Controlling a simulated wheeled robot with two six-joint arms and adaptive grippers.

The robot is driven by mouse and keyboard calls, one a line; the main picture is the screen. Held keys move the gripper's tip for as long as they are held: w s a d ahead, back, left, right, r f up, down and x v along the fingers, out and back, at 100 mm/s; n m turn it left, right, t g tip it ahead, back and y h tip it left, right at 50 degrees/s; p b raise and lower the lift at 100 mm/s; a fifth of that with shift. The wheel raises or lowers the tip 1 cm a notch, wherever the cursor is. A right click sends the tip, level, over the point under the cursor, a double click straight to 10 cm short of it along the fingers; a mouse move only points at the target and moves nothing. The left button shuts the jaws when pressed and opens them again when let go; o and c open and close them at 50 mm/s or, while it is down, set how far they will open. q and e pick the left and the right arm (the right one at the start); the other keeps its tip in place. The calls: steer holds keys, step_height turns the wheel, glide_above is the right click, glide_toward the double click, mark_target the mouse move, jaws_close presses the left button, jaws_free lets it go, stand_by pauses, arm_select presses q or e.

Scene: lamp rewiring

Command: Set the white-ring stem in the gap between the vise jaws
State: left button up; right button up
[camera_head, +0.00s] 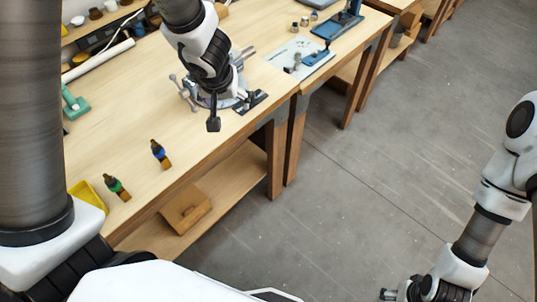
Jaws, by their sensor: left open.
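The grey metal vise (188,93) stands on the wooden bench, partly hidden behind my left arm and gripper. Its jaws and the gap between them cannot be made out. My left gripper (233,112) is over the vise, open, with its dark fingers apart and pointing down toward the bench's front edge. I cannot make out a white-ring stem; it may be hidden. My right gripper (393,294) is low over the floor, small and partly cut off.
A yellow bin (87,200) and a green tool (74,102) are on the bench (125,130) at the left. A pale mat (285,56) with small parts and a blue device (320,55) lie beyond the vise. A wooden box (186,206) sits on the lower shelf.

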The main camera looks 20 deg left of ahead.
arm_select(q)
steer(key=w+d+f+m+b, duration=0.1)
steer(key=w+d+f+b, duration=0.1)
steer(key=f, duration=0.5)
steer(key=w+d+f+m+h+b, duration=0.1)
steer(key=w+d+f+m+b, duration=0.1)
steer(key=d+f+b, duration=0.3)
steer(key=b+x, duration=0.2)
steer(key=x, duration=0.1)
steer(key=shift+w+d+f, duration=0.15)
steer(key=shift+f, duration=0.2)
arm_select(e)
step_height(320, 180, down, 11)
steer(key=shift+s+d+r, duration=0.2)
steer(key=shift+s, duration=0.1)
arm_select(q)
steer(key=shift+r, duration=0.15)
arm_select(e)
steer(key=shift+r, duration=0.1)
arm_select(q)
steer(key=p+v, duration=0.5)
steer(key=v, duration=0.3)
steer(key=shift+w+r+p, duration=0.25)
steer(key=shift+r+p, duration=0.1)
steer(key=shift+r, duration=0.1)
arm_select(e)
step_height(320, 180, up, 6)
steer(key=shift+f, duration=0.1)
arm_select(q)
steer(key=shift+w+f, duration=0.1)
